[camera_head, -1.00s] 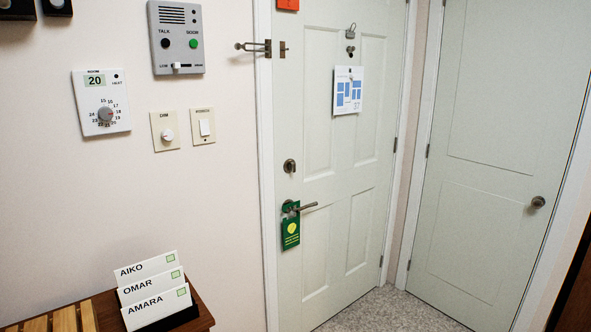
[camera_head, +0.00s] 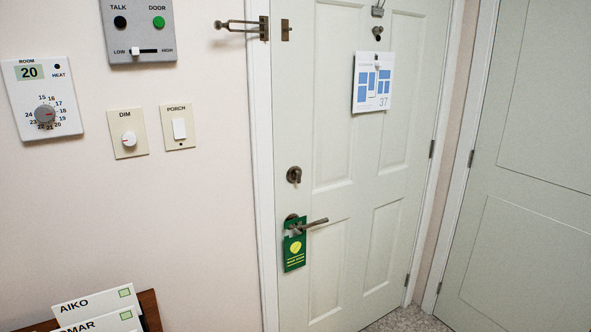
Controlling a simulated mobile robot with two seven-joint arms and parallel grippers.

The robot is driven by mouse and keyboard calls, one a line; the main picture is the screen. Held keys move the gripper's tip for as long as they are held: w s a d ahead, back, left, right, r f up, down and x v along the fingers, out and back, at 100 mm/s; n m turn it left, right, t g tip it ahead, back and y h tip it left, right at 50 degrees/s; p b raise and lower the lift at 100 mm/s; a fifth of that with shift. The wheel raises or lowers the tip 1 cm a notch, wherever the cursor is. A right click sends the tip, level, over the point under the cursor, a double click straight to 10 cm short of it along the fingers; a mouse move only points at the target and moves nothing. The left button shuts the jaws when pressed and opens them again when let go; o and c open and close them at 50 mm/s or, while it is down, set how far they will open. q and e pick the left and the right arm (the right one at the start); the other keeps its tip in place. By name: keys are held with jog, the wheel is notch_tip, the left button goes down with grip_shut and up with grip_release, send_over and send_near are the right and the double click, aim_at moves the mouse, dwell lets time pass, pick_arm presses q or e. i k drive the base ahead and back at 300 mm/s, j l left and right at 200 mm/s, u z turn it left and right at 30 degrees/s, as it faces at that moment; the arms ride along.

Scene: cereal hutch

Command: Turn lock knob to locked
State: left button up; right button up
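The lock knob (camera_head: 294,175) is a small dark bronze thumb-turn on a round plate, near the left edge of the pale green door (camera_head: 335,230). Its turn piece looks roughly upright, but it is too small to read surely. Below it is the lever handle (camera_head: 312,223), pointing right, with a green hanger tag (camera_head: 294,249) hung from it. Neither of my grippers is in view.
A swing-bar latch (camera_head: 243,28) sits on the frame above, its bar pointing left, away from the door. A thermostat (camera_head: 43,97), dimmer (camera_head: 128,134), porch switch (camera_head: 180,129) and intercom (camera_head: 138,33) are on the left wall. Name cards (camera_head: 93,306) stand at bottom left. Space before the door looks clear.

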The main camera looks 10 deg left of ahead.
aim_at(297, 175)
jog(key=i+l+u, duration=0.4)
jog(key=i+l, duration=0.5)
